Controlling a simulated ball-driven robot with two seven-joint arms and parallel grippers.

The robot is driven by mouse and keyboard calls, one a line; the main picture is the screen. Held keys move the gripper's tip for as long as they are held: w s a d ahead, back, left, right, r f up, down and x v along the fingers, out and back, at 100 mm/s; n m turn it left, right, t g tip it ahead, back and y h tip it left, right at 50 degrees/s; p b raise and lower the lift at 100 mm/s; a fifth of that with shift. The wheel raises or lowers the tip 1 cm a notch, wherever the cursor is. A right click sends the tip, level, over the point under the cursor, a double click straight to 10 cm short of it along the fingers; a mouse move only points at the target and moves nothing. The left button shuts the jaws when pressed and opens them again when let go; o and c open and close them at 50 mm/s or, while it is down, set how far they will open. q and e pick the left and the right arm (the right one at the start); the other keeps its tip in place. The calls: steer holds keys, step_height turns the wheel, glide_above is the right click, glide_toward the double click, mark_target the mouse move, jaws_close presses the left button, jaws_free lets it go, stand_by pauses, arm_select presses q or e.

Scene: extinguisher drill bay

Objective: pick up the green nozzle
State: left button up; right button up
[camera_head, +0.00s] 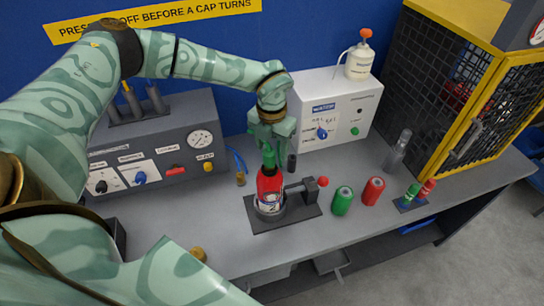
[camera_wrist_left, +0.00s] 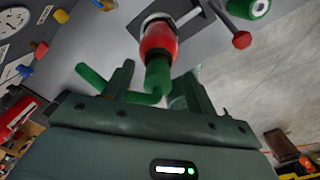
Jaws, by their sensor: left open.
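The green nozzle (camera_head: 268,156) sits on top of a red extinguisher bottle (camera_head: 269,185), which stands upright in a dark clamp stand on the bench. In the left wrist view the nozzle (camera_wrist_left: 157,78) has a bent spout that runs to the left. My left gripper (camera_head: 271,138) is above the bottle with its fingers pointing down. In the wrist view its fingers (camera_wrist_left: 160,88) are apart, with the nozzle showing between them. I cannot tell whether either finger touches it. My right gripper is not in view.
A clamp lever with a red knob (camera_head: 323,182) sticks out right of the bottle. A green can (camera_head: 342,201) and a red can (camera_head: 373,191) stand further right. A white water box (camera_head: 335,105) is behind, and a grey gauge panel (camera_head: 165,145) is left.

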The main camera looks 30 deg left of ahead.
mark_target(269, 158)
arm_select(q)
steer(key=shift+s+f+p, duration=0.15)
steer(key=shift+s+f, duration=0.15)
steer(key=shift+f, duration=0.35)
steer(key=shift+s+f+p, duration=0.15)
steer(key=shift+s+f, duration=0.15)
steer(key=shift+f, duration=0.3)
steer(key=shift+s+f, duration=0.1)
steer(key=shift+f, duration=0.6)
steer(key=c, duration=1.1)
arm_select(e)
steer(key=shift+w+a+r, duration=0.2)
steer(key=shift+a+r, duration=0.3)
